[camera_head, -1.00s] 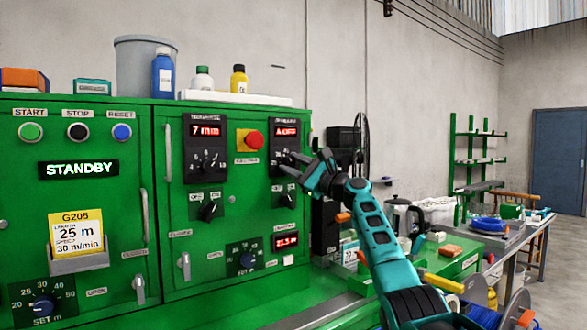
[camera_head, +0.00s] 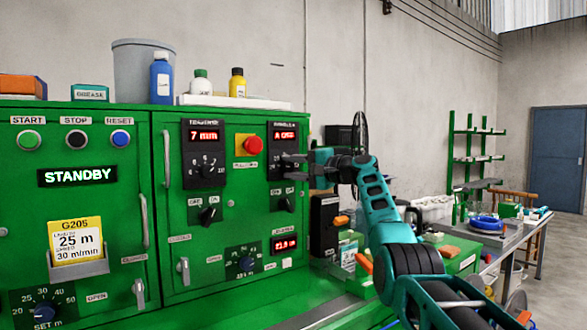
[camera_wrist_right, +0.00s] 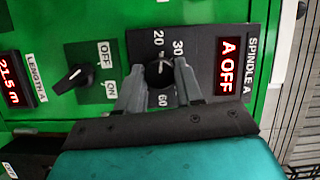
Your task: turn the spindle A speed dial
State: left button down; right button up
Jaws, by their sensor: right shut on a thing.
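The spindle A panel (camera_head: 284,150) is a black plate on the right side of the green cabinet, with a red display that reads A OFF in the wrist view (camera_wrist_right: 229,62). The spindle A speed dial (camera_wrist_right: 158,72) is a black round knob below that display, with marks 20, 30 and 60 readable around it. My right gripper (camera_head: 288,167) reaches it from the right in the head view and partly hides it there. In the wrist view its two grey fingers (camera_wrist_right: 156,82) are shut on the dial, one on each side. My left gripper is not in view.
Just below the dial is a black OFF/ON switch (camera_head: 284,203), also seen in the wrist view (camera_wrist_right: 76,76). A red emergency button (camera_head: 253,145) on a yellow plate and the 7 mm panel (camera_head: 205,152) are to the left. A bench with tools (camera_head: 490,235) stands at the right.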

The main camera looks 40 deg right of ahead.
jog(key=shift+n+g, duration=0.3)
jog(key=shift+n, duration=0.5)
jog(key=shift+h, duration=0.3)
jog(key=o, duration=1)
jog(key=shift+o, duration=0.2)
jog(key=shift+s+d+b, duration=0.2)
jog(key=shift+s+b, duration=0.15)
jog(key=shift+s, duration=0.05)
jog(key=b+v, duration=0.3)
jog(key=v, duration=0.9)
jog(key=shift+b, duration=0.4)
jog(key=shift+r, duration=0.1)
